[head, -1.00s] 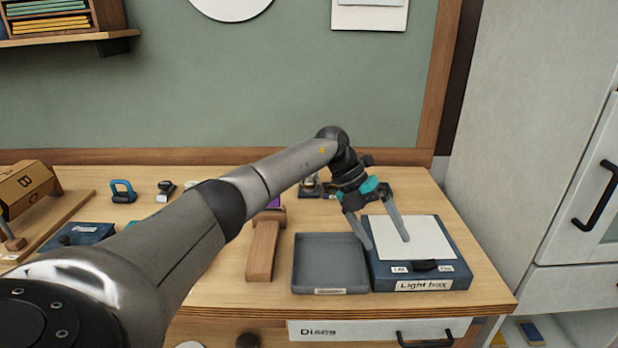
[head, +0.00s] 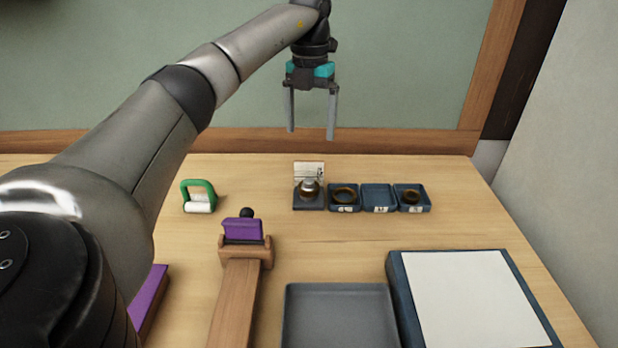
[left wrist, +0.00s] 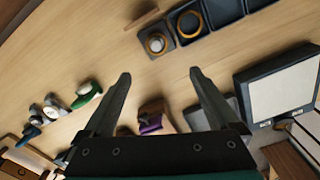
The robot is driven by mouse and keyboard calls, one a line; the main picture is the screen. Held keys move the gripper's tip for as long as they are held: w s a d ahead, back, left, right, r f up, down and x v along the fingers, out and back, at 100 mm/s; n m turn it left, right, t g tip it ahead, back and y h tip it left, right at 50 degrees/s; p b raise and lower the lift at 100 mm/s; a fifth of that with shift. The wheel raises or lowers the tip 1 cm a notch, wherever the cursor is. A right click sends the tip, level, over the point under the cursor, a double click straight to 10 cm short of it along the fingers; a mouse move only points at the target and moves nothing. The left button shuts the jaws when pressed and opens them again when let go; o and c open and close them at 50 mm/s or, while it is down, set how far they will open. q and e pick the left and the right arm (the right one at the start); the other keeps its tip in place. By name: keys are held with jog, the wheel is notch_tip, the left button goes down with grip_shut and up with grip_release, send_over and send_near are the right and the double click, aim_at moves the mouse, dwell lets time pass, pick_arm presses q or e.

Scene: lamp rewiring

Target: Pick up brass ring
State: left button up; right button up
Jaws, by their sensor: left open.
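A brass-coloured ring (head: 344,195) lies in a small dark labelled tray in the row at the back of the bench. It also shows in the left wrist view (left wrist: 188,23), near the top. A smaller ring (head: 411,196) lies in the tray at the right end of the row. My left gripper (head: 311,134) is open and empty, fingers pointing down, above and apart from the trays. Its two fingers also show in the left wrist view (left wrist: 160,73), with bare bench and a purple block between and beyond them. My right gripper is not in view.
A round metal piece on a dark base (head: 309,190) stands left of the ring trays, a small card behind it. The tray between the rings (head: 378,197) looks empty. A green-handled tool (head: 198,195), a wooden holder (head: 240,290), a grey tray (head: 340,320) and a light box (head: 470,300) are nearby.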

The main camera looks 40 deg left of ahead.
pick_arm(q)
jog(key=b, duration=0.2)
send_over(308, 180)
jog(key=f, duration=0.6)
jog(key=d+f, duration=0.1)
jog(key=f, duration=0.2)
jog(key=shift+s, duration=0.25)
jog(key=shift+a+f, duration=0.1)
jog(key=shift+f, duration=0.5)
jog(key=f, duration=0.1)
jog(key=f+b, duration=0.1)
jog(key=f, duration=0.2)
jog(key=shift+w+a+f+b, duration=0.25)
jog(key=shift+w+a+b, duration=0.05)
jog(key=shift+a+b, duration=0.05)
jog(key=shift+f, duration=0.15)
grip_shut()
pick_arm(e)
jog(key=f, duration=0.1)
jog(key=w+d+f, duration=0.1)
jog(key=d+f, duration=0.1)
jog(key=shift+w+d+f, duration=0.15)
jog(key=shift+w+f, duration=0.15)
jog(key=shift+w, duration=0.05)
